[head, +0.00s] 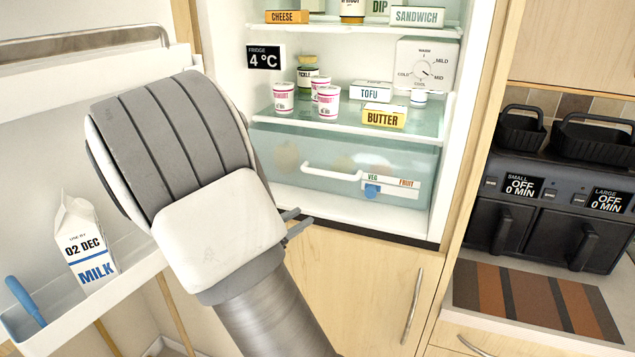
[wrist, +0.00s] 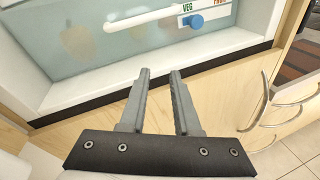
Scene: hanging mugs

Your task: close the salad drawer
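The salad drawer (head: 290,150) is a pale see-through front at the bottom of the open fridge, with blurred produce behind it. It has a white bar handle (head: 332,172), a blue slider (head: 372,191) and a VEG/FRUIT label. The drawer (wrist: 105,50) fills the top of the wrist view, with its handle (wrist: 140,20) near the upper edge. How far out it stands is hard to tell. My gripper (head: 296,221) is below and in front of the drawer, near the fridge's lower edge, touching nothing visible. In the wrist view my gripper (wrist: 160,72) has its fingers apart and empty.
The open fridge door shelf (head: 110,290) with a milk carton (head: 83,245) is on the left, beside my arm. A shelf above the drawer holds yogurts, tofu (head: 371,91) and butter (head: 384,115). A wooden cabinet (head: 350,290) with a metal handle is below. An air fryer (head: 545,205) stands right.

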